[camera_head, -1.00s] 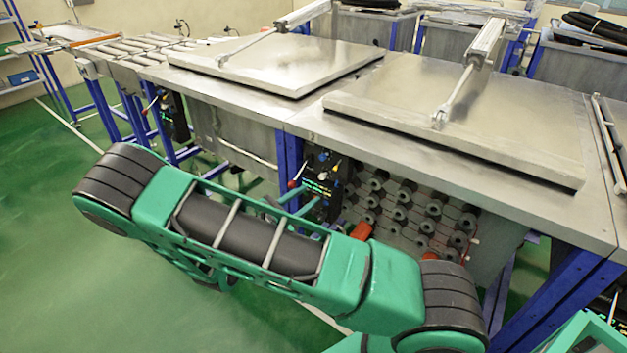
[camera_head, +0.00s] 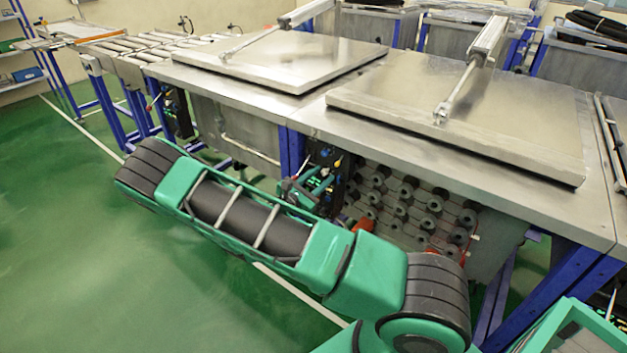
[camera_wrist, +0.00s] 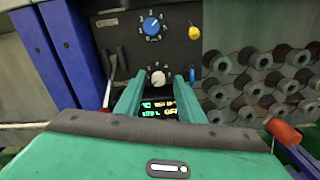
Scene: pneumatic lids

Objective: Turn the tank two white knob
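The white knob (camera_wrist: 158,78) sits on a dark control panel (camera_wrist: 130,38), below a larger blue knob (camera_wrist: 152,26) with numbers around it. A lit green and yellow display (camera_wrist: 158,110) lies lower down, seen between my fingers. My gripper (camera_wrist: 158,84) is open, with one finger on each side of the white knob in the wrist view. I cannot tell whether the fingertips touch the panel. In the head view my gripper (camera_head: 316,186) is at the panel (camera_head: 328,160) under the tank table; the white knob cannot be made out there.
A yellow knob (camera_wrist: 194,32) is at the panel's upper right. Blue posts (camera_wrist: 70,45) stand left of the panel, and rows of grey cylinders (camera_wrist: 265,85) are to its right. Metal lids (camera_head: 465,115) lie on the table above. Green floor (camera_head: 90,250) is open at left.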

